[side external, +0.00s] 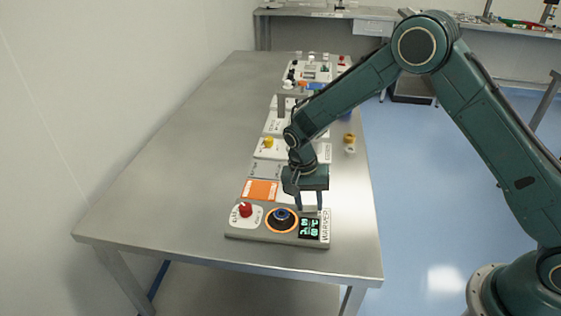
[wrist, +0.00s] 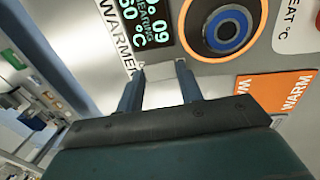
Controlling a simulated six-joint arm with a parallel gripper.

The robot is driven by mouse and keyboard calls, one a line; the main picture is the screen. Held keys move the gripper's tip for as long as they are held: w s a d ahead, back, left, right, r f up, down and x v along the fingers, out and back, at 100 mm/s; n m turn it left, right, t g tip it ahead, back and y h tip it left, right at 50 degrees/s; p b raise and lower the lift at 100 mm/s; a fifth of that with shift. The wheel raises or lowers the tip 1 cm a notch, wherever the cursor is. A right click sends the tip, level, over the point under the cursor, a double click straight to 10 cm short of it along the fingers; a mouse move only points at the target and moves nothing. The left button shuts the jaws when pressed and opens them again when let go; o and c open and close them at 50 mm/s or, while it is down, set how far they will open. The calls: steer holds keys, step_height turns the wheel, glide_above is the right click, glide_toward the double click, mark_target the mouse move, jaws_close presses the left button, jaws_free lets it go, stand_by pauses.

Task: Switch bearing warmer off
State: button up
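The bearing warmer (side external: 262,235) is a grey panel at the near end of the bench. It has a red knob (side external: 245,209) on a white plate, a blue-and-black round part (side external: 282,215) in an orange ring, and a lit display (side external: 309,228) beside a WARMER label. The display (wrist: 146,22) shows green figures including 60 °C in the wrist view. My gripper (side external: 310,208) points down over the panel's back right, just behind the display. In the wrist view its two fingers (wrist: 160,68) are apart, by the label's end. I cannot make out a switch between them.
An orange WARM plate (side external: 260,190) lies behind the round part. Several white labelled panels, one with a yellow knob (side external: 268,142), run back along the bench. Small brass-coloured parts (side external: 349,143) sit near the right edge. The bench's left side (side external: 170,170) is clear.

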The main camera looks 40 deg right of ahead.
steer(key=c, duration=0.4)
steer(key=shift+c, duration=0.2)
steer(key=shift+d, duration=0.15)
steer(key=shift+s+d+t+y, duration=0.15)
steer(key=shift+s+t+y, duration=0.05)
steer(key=shift+t+y, duration=0.5)
steer(key=shift+s+d+t+y, duration=0.1)
steer(key=shift+s+t+y, duration=0.05)
steer(key=shift+t+y, duration=0.55)
steer(key=o, duration=0.7)
